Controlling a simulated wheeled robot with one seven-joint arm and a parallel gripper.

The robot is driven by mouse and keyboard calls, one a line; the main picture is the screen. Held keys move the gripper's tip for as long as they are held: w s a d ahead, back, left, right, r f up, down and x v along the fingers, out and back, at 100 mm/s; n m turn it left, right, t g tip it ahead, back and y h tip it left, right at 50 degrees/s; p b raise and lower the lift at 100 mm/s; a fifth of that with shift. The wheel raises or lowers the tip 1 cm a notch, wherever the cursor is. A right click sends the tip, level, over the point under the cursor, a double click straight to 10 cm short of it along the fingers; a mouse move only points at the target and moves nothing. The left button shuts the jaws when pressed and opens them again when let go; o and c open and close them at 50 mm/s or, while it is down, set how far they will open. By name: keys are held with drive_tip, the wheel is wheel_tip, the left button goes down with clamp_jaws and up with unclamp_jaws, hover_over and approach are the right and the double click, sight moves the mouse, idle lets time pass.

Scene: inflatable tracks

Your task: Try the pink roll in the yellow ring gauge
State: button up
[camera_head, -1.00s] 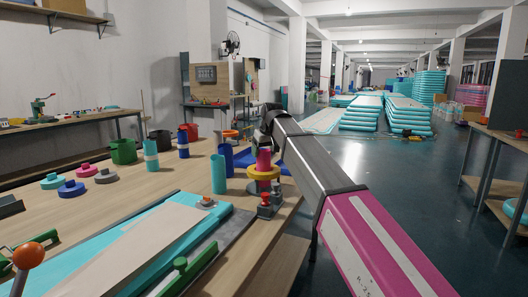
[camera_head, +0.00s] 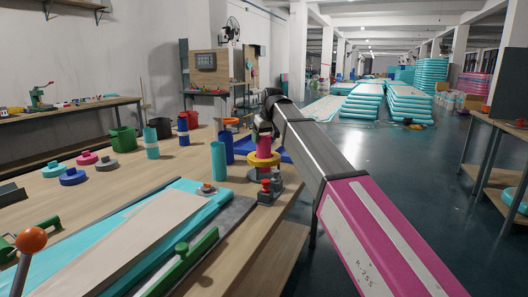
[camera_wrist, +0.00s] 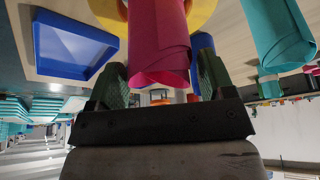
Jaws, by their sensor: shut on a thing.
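The pink roll (camera_head: 264,145) stands upright at the yellow ring gauge (camera_head: 263,160), near the right edge of the workbench. Its lower end meets the ring's opening; I cannot tell how far inside it is. My gripper (camera_head: 265,128) is above the ring and shut on the roll's upper part. In the wrist view the pink roll (camera_wrist: 158,45) runs between the green finger pads of my gripper (camera_wrist: 160,82), with part of the yellow ring (camera_wrist: 204,12) behind it. The far end of the roll is out of that frame.
A cyan roll (camera_head: 218,161) and a blue roll (camera_head: 226,147) stand left of the ring. A blue tray (camera_wrist: 75,45) lies close by. A red-knobbed fixture (camera_head: 266,190) stands in front of the ring.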

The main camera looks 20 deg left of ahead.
drive_tip(key=shift+r, duration=5.9)
drive_tip(key=shift+s+a, duration=0.1)
